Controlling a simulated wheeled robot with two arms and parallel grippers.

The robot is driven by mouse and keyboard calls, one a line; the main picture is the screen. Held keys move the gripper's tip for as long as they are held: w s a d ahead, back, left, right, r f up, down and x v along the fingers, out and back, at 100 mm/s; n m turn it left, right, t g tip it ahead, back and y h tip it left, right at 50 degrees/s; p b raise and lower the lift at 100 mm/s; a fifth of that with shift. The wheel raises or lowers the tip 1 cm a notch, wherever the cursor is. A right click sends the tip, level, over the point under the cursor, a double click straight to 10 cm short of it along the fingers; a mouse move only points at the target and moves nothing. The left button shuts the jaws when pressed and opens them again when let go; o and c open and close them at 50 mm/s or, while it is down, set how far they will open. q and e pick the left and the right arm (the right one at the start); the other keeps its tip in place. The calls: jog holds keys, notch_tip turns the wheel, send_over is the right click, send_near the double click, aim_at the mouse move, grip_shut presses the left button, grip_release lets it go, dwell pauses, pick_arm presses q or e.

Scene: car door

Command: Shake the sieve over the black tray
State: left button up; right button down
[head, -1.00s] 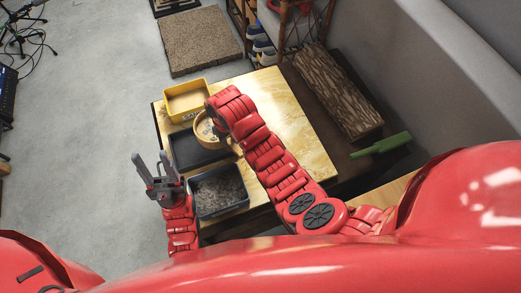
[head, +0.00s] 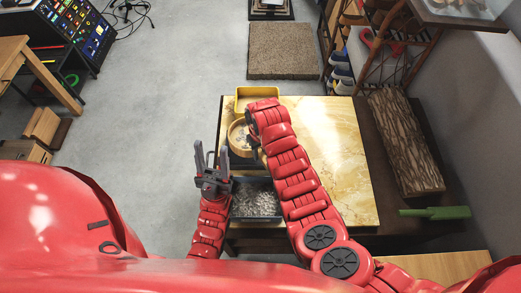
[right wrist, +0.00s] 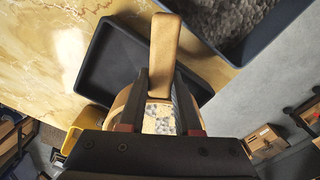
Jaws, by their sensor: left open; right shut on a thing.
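The round wooden sieve (head: 239,137) is above the far part of the black tray (head: 243,162), near the yellow tray. My right gripper (right wrist: 165,100) is shut on the sieve, its wooden handle (right wrist: 163,50) standing up between the fingers. Some grey and tan bits (right wrist: 160,118) show in the sieve. The black tray (right wrist: 100,70) appears beneath it in the right wrist view, partly covered; its inside looks dark and bare. My left gripper (head: 212,155) is open and empty at the table's left edge, fingers pointing away. My right gripper is mostly hidden by its arm in the head view.
A yellow tray (head: 243,104) stands behind the sieve. A dark tray of grey gravel (head: 255,203) stands nearest me. The marbled table top (head: 345,160) is clear on the right. A bark-covered log (head: 405,140) and green tool (head: 436,213) lie further right.

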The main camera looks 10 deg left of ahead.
jog(key=shift+f, duration=0.4)
jog(key=w+d, duration=0.1)
jog(key=d, duration=0.5)
jog(key=shift+w, duration=0.15)
jog(key=shift+a, duration=0.2)
